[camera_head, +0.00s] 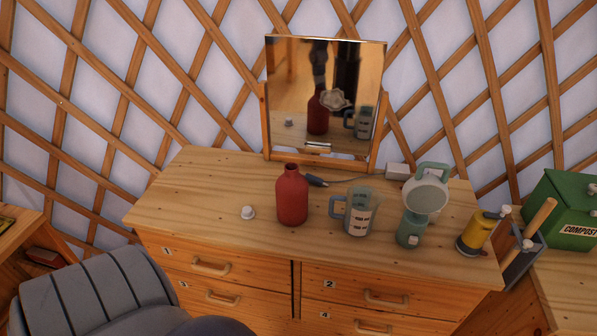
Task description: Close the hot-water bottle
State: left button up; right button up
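The hot-water bottle (292,197) is red and stands upright on top of the wooden dresser (165,206). Its narrow neck looks open, with no cap on it. A small white cap (248,212) lies on the dresser top, a little to the left of the bottle and apart from it. The bottle and cap also show as reflections in the mirror. Neither of my grippers is in view.
A measuring jug (358,213) stands right of the bottle. A mirror (325,100) stands behind. A grey chair (95,295) is in front at left. The dresser's left end is clear.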

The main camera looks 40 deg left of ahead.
aim_at(292, 188)
jog(key=i+u, duration=0.2)
jog(key=u, duration=0.25)
jog(key=i+u, duration=0.15)
jog(key=u, duration=0.95)
